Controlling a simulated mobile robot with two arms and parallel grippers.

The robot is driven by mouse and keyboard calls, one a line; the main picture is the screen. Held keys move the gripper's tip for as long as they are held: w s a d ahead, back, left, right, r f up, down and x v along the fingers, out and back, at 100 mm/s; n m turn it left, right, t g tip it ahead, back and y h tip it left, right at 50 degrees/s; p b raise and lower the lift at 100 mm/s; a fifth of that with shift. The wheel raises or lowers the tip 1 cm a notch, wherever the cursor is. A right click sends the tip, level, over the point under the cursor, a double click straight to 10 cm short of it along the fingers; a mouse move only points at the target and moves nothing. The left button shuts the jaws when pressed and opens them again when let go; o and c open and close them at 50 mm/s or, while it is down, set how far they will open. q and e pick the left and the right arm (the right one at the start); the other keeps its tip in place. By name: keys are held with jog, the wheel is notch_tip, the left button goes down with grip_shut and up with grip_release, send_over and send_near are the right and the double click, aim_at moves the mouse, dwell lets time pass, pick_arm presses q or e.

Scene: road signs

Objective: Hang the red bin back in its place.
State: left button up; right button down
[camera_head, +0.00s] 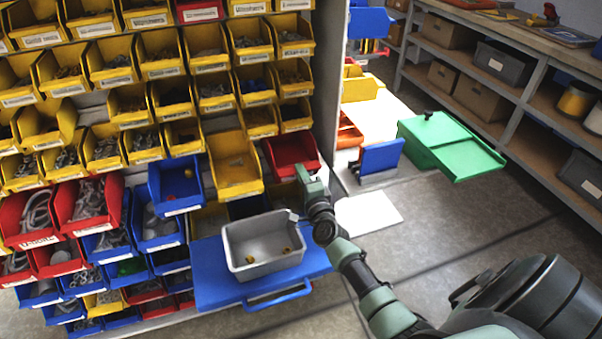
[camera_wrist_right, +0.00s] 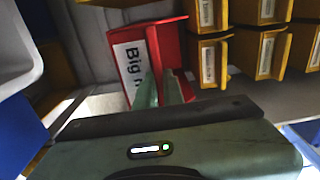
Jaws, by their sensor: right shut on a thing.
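The red bin (camera_head: 291,155) is at the right end of the bin wall, close to the grey panel and right of a large yellow bin (camera_head: 235,165). My right gripper (camera_head: 309,182) is at its front lower edge. In the right wrist view the red bin (camera_wrist_right: 168,42) shows a white label with large black letters. The fingers of my right gripper (camera_wrist_right: 164,88) are shut on its front wall beside the label. I cannot tell whether the bin's back is hooked on the panel. My left gripper is not in view.
A grey tub (camera_head: 263,247) with a few small yellowish pieces stands on a blue shelf (camera_head: 210,278) below. Yellow bins fill the wall above and left. A green box (camera_head: 445,146) and a shelving rack (camera_head: 480,75) stand right. Open floor lies between.

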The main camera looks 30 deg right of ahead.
jog(key=shift+f+b, duration=0.85)
jog(key=shift+b, duration=0.05)
dwell(0.4)
jog(key=c, duration=1.5)
grip_release()
jog(key=shift+o, duration=0.2)
